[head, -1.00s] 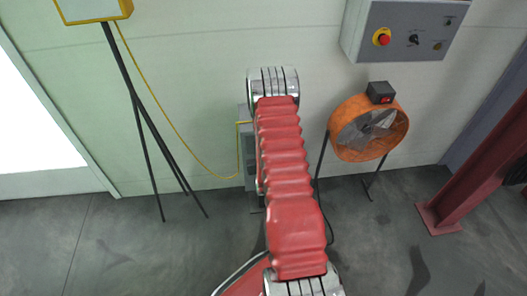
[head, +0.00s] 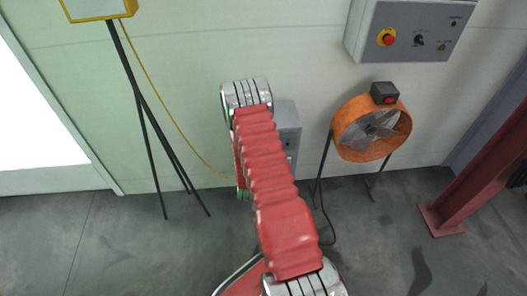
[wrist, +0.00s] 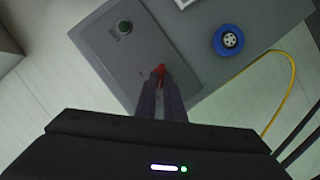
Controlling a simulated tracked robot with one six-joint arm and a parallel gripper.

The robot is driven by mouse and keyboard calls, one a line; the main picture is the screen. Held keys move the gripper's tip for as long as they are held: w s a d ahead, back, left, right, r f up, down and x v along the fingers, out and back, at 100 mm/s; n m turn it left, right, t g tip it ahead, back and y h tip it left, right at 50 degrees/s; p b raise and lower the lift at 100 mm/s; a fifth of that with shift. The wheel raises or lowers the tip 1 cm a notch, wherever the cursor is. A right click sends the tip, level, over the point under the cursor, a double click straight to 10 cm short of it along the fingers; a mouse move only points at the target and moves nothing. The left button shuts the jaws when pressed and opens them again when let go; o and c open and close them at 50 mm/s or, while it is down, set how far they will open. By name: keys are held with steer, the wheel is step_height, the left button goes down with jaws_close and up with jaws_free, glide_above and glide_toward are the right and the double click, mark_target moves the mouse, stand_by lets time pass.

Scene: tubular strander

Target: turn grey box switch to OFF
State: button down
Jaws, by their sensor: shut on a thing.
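The grey box (wrist: 205,75) fills the middle of the wrist view, with a red switch handle (wrist: 161,68) on its darker front plate. My gripper (wrist: 159,76) is shut on the red handle, which shows between and just beyond the fingertips. Marks beside the handle are too small to read. In the head view the grey box (head: 288,125) is low on the wall, partly behind my red arm. My gripper is hidden there behind the arm.
A green round button (wrist: 124,28) and a blue socket (wrist: 229,40) are on the box. A yellow cable (wrist: 290,85) runs beside it. An orange fan (head: 372,128) stands to the right, below a control panel (head: 410,30). A tripod (head: 150,110) stands left.

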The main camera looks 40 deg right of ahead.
steer(key=shift+s+f, duration=0.2)
steer(key=shift+f, duration=0.05)
steer(key=c, duration=2.2)
jaws_free()
steer(key=o, duration=0.3)
steer(key=shift+w+r, duration=0.15)
steer(key=shift+o, duration=0.2)
steer(key=shift+a, duration=0.1)
steer(key=v, duration=1.3)
steer(key=shift+s+a, duration=0.25)
steer(key=shift+r, duration=0.1)
